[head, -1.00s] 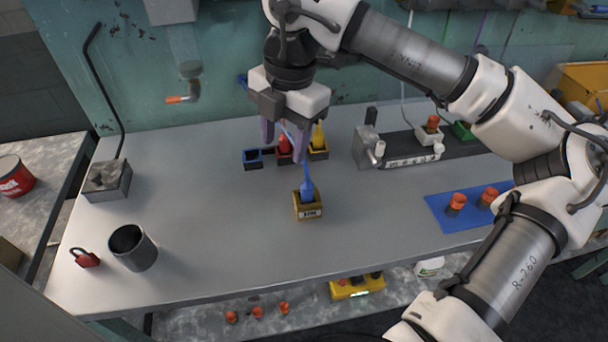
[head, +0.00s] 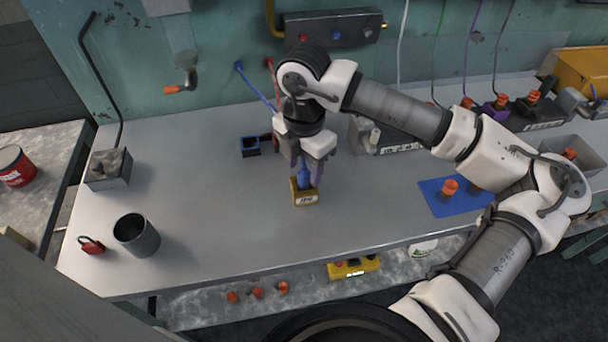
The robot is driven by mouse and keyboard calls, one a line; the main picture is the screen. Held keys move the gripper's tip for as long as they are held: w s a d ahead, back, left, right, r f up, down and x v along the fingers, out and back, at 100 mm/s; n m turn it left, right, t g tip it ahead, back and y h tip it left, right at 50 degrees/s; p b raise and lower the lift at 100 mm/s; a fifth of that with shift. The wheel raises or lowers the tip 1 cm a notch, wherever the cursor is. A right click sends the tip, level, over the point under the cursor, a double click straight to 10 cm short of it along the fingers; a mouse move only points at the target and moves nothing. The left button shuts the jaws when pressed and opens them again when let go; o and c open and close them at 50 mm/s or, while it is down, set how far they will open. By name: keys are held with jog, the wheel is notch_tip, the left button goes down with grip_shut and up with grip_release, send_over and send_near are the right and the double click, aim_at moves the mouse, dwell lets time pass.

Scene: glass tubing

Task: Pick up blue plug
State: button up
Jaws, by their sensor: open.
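The blue plug (head: 304,176) stands upright in a small yellow-brown block (head: 305,198) with a white label, near the middle of the bench. A blue cable (head: 256,86) comes from the wall at the back and passes behind my gripper. My gripper (head: 307,177) points down with its purple fingers open, one on each side of the blue plug. I cannot tell whether the fingers touch the plug. The plug's top is partly hidden by the gripper.
A blue holder (head: 250,147) sits behind left of my gripper. A blue mat (head: 436,205) with orange-topped pieces lies to the right. A grey cup (head: 136,236) and a red padlock (head: 91,245) stand at the left. The bench (head: 210,210) between is clear.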

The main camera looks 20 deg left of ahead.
jog(key=shift+f, duration=1.3)
grip_shut()
jog(key=shift+r, duration=0.1)
